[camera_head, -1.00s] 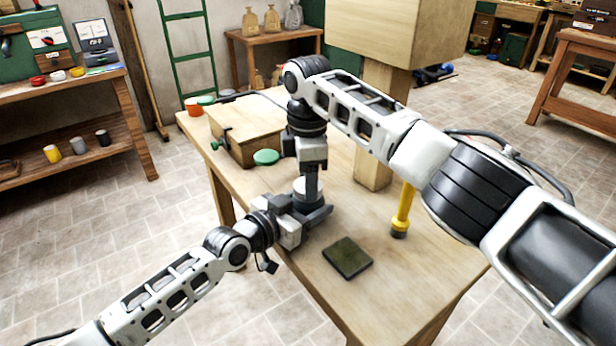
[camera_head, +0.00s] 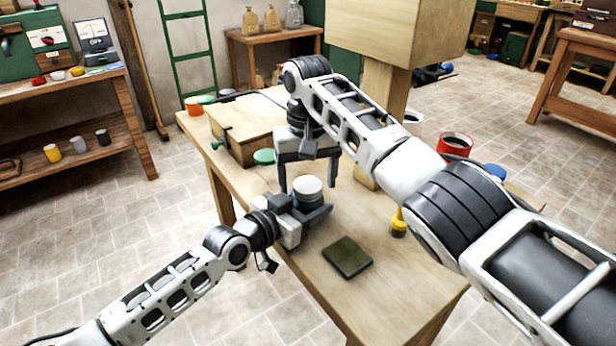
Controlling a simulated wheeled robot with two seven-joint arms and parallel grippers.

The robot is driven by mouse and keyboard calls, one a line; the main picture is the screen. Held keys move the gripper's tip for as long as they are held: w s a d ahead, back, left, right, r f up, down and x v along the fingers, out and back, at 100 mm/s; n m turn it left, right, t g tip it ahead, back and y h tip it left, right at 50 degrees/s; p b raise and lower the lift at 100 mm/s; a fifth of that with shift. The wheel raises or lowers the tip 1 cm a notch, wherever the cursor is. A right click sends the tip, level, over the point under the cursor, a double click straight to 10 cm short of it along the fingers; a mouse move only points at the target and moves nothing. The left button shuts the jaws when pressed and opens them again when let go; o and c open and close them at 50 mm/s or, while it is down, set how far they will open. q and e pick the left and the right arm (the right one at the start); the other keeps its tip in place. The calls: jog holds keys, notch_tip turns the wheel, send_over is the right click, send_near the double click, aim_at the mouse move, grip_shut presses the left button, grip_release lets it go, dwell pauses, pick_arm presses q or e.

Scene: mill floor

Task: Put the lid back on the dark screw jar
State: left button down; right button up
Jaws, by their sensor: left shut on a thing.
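A round pale grey lid (camera_head: 307,187) sits level at the top of the dark jar, between the jaws of my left gripper (camera_head: 312,214). The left gripper is shut on the jar just above the table's left edge. The jar's body is mostly hidden by the dark fingers, so I cannot tell how tightly the lid sits. My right gripper (camera_head: 307,183) points down above the lid. Its two fingers are spread wide, one to each side of the lid, and it looks open and empty.
The wooden table (camera_head: 400,275) carries a dark green square pad (camera_head: 347,257), a yellow-handled tool (camera_head: 398,223), a wooden box (camera_head: 245,128) and a green disc (camera_head: 265,157). A wooden post stands behind my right arm. A red can (camera_head: 455,144) stands at the right. The front tabletop is mostly clear.

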notch_tip(320, 180, up, 12)
dwell(0.6)
pick_arm(q)
jog(key=shift+c, duration=1.9)
grip_release()
jog(key=v, duration=1.6)
jog(key=shift+p, duration=0.35)
pick_arm(e)
jog(key=shift+r, duration=0.35)
